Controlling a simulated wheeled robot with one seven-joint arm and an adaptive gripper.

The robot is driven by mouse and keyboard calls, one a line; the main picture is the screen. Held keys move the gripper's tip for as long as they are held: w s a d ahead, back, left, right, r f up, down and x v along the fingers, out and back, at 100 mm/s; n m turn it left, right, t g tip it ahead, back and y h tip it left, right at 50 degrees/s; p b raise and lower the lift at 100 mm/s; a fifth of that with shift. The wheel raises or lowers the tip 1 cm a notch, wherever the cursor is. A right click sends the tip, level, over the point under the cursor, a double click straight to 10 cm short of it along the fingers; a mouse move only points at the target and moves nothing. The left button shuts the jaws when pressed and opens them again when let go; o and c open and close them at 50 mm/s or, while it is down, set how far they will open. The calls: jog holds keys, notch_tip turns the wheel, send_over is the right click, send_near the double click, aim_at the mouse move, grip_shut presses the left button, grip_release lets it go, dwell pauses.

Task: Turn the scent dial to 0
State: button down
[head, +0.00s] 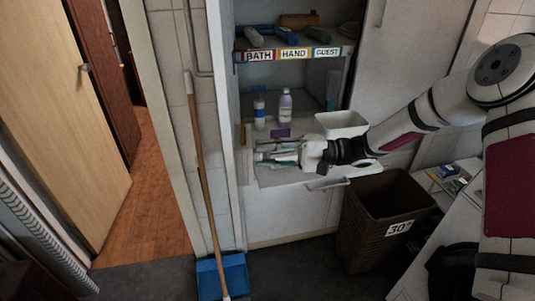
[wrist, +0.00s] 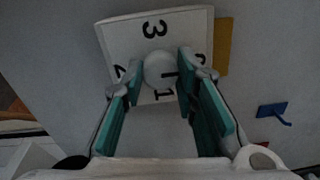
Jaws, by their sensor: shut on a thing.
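In the wrist view the scent dial is a white square plate (wrist: 120,38) with a round pale knob (wrist: 160,70) at its middle. A "3" shows at the top and what looks like a "1" below the knob. Another mark at the left is partly covered by a finger, and the right side is hidden by the other finger. A short dark line shows on the knob's right part. My gripper (wrist: 161,62) has its teal fingers on both sides of the knob, shut on it. In the head view my gripper (head: 277,153) is over the cabinet's counter; the dial cannot be made out there.
Bottles (head: 285,106) and a white bin (head: 341,125) stand behind my gripper. A shelf labelled BATH, HAND, GUEST (head: 293,54) is above. A brown basket marked 30° (head: 385,205) stands at the right, a broom (head: 203,170) at the left. A blue hook (wrist: 272,112) shows beside the dial.

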jog(key=c, duration=1.2)
grip_release()
jog(key=shift+c, duration=0.2)
jog(key=shift+d, duration=0.1)
jog(key=w+d, duration=0.1)
jog(key=d, duration=1)
jog(key=shift+w+d+f, duration=0.15)
jog(key=shift+w+d, duration=0.15)
jog(key=shift+d, duration=0.05)
